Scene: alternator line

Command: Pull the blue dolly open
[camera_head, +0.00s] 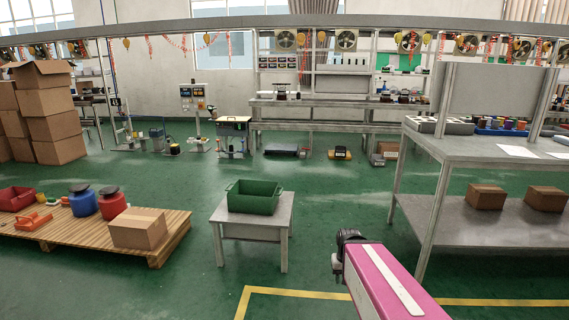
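I cannot make out a clearly blue dolly in this view. A low, dark, flat platform (283,149) lies on the floor under the back workbench, and a small bluish object (157,134) stands on the floor left of the test stands. Both are too small and distant to identify as the dolly. My pink arm reaches in from the bottom right, with a dark end piece (350,239) at its tip. No fingers can be told apart there, and it is far from the back bench, over open floor.
A small grey table (246,221) with a green bin (254,197) stands in front. A wooden pallet (173,240) with drums and a carton is left. A large metal workbench (480,148) stands right. Green floor is open between the small table and back bench.

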